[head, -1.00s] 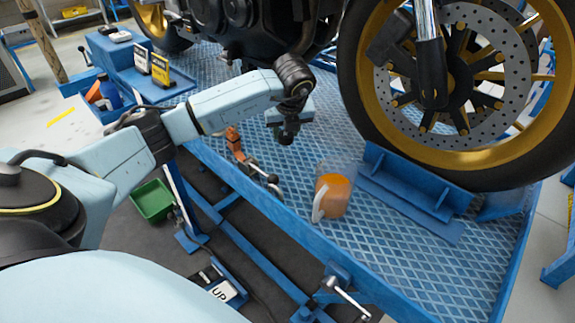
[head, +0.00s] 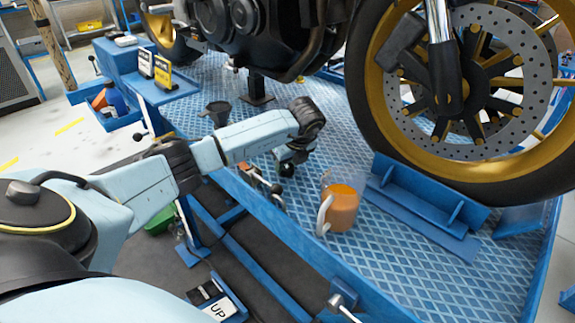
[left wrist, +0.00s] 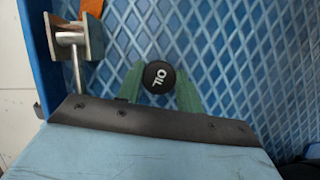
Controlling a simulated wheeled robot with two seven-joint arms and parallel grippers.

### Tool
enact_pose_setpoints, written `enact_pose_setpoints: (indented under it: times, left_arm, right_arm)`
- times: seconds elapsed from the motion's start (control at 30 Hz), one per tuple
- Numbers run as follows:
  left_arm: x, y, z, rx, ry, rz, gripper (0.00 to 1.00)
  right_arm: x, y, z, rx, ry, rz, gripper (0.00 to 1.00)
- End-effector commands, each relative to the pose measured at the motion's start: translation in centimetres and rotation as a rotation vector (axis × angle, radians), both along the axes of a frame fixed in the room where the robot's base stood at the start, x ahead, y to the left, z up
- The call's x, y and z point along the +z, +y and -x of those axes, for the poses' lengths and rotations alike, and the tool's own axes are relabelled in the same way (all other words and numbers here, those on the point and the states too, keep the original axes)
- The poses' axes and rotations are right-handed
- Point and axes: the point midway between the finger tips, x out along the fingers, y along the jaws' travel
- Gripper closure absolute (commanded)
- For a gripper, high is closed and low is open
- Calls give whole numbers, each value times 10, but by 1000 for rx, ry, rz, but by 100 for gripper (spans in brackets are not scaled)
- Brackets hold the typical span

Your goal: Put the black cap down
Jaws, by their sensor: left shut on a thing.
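The black cap (left wrist: 159,77), round and marked "OIL" on top, sits between the green fingertips of my left gripper (left wrist: 160,88) in the left wrist view. The gripper is shut on it, over the blue diamond-patterned lift platform (left wrist: 220,45). In the head view my left gripper (head: 287,168) is low over the platform, left of the jug with orange liquid. I cannot tell whether the cap touches the platform. My right gripper is not in view.
The clear jug (head: 340,206) of orange liquid stands close to the right. An orange-and-metal clamp-like tool (head: 262,180) lies on the platform's near edge. A black funnel (head: 218,112) stands behind my arm. The motorcycle wheel (head: 370,75) rises at right. Platform in front of the wheel chock is clear.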

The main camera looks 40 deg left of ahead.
Motion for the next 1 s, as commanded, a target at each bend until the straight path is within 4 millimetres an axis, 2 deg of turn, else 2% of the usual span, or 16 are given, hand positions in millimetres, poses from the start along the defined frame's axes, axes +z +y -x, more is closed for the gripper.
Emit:
enact_pose_setpoints:
  times: [0.33, 0.37, 0.5, 0.83, 0.9, 1.0]
  left_arm:
    - [-2, 0, 0, 0, -1, 0, 96]
    - [-1, 0, 0, 0, -1, 0, 60]
    - [-1, 0, 0, 0, -1, 0, 42]
    - [1, 0, 0, 0, -1, 0, 42]
    - [7, -2, 0, -2, -2, -1, 42]
    - [22, -7, 1, -3, -4, 0, 42]
  right_arm:
    - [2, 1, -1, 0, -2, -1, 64]
    - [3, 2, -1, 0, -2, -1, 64]
    - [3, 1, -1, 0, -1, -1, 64]
    - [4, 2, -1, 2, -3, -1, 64]
    - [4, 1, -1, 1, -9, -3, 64]
    - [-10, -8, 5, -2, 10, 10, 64]
